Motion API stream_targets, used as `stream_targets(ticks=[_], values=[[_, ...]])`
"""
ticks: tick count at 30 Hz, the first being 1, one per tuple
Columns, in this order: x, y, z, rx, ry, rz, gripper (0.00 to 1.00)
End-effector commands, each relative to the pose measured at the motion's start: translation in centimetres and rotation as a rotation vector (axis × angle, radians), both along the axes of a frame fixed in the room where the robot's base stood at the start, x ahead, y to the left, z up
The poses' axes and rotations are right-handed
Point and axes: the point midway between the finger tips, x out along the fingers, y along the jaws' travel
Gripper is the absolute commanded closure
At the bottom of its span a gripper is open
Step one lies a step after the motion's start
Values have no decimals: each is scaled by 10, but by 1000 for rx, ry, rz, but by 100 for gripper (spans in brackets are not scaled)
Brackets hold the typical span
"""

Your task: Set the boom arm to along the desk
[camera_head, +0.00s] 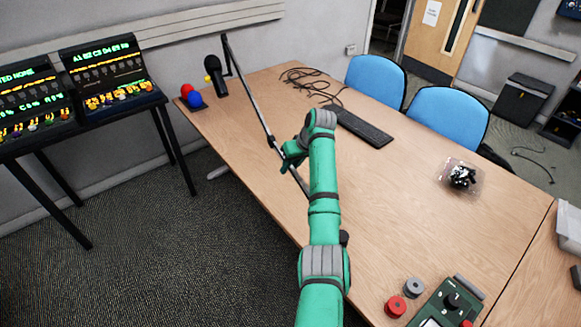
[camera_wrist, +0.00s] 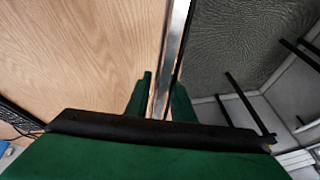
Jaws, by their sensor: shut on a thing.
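The boom arm (camera_head: 255,106) is a thin grey and black bar that runs along the desk's left edge in the head view. Its far end rises near a black microphone (camera_head: 214,76). My green gripper (camera_head: 291,157) is at the near part of the bar, above the desk's left side. In the wrist view, the bar (camera_wrist: 173,45) passes between the two green fingers (camera_wrist: 161,98), and the gripper is shut on it. My wrist hides part of the grip. The boom arm's base is not clearly visible.
The wooden desk (camera_head: 420,225) has a black keyboard (camera_head: 362,127), tangled cables (camera_head: 310,82) and a clear bag (camera_head: 461,177). Red and grey spools (camera_head: 396,306) and a green device (camera_head: 447,305) are at the near right. Blue chairs (camera_head: 448,112) stand behind. Display panels (camera_head: 108,73) stand at left.

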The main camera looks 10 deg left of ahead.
Motion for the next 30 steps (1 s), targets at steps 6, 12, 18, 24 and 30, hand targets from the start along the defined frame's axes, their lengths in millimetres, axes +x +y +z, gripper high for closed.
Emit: stream_targets(ticks=[6,12,18,24,30], values=[[1,-1,2,0,-2,0,60],[0,0,1,0,-1,-1,60],[0,-3,6,0,-2,-1,60],[-7,-14,33,0,-3,-1,60],[-14,-27,68,0,-5,-1,60]])
